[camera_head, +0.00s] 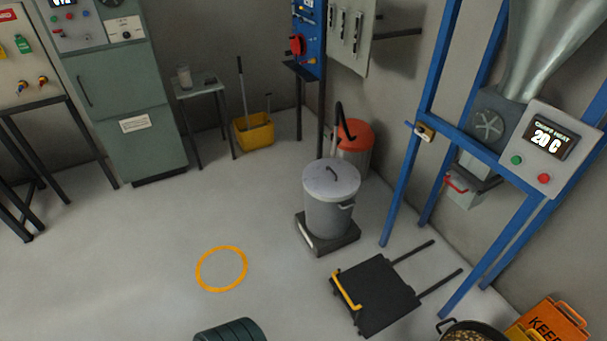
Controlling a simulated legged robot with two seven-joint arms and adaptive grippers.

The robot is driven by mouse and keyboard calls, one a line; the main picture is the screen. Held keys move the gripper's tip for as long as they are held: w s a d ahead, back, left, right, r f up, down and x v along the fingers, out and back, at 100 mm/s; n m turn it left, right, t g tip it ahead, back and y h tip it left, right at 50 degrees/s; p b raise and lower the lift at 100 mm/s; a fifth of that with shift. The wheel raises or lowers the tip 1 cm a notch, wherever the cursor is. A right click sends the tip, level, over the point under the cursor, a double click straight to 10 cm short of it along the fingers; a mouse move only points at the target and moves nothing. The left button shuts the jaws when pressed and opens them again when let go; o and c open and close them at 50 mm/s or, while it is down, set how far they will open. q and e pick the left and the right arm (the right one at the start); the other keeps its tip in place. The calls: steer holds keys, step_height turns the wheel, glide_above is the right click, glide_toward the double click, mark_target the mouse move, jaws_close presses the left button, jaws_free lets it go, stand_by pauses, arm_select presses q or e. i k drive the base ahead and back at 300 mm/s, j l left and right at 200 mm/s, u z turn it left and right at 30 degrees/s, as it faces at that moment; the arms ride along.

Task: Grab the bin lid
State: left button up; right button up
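A grey metal bin (327,215) stands upright on a dark low platform (341,241), right of the picture's middle. A side handle (347,206) shows on the bin's right. Neither of my grippers shows in the head view.
A dark flat cart (374,296) with a yellow handle lies in front of the bin. A blue frame (402,190) stands to its right. An orange-topped drum (355,139) is behind it. A yellow ring (221,269) marks clear floor at left.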

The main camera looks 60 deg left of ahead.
mark_target(326, 177)
steer(key=u, duration=1.65)
steer(key=z, duration=0.4)
steer(key=i+j+z, duration=0.1)
steer(key=z, duration=0.3)
steer(key=j+z, duration=0.2)
steer(key=z, duration=0.2)
steer(key=i+j+z, duration=0.1)
steer(key=z, duration=0.35)
steer(key=j+z, duration=0.2)
steer(key=j, duration=0.3)
steer(key=j+z, duration=0.2)
steer(key=j, duration=0.3)
steer(key=j+z, duration=0.25)
steer(key=j, duration=0.25)
steer(key=k+j+z, duration=0.2)
steer(key=j, duration=0.3)
steer(key=j+z, duration=0.2)
steer(key=j, duration=0.25)
steer(key=k+j+z, duration=0.2)
steer(key=j, duration=0.25)
steer(key=i+j, duration=0.05)
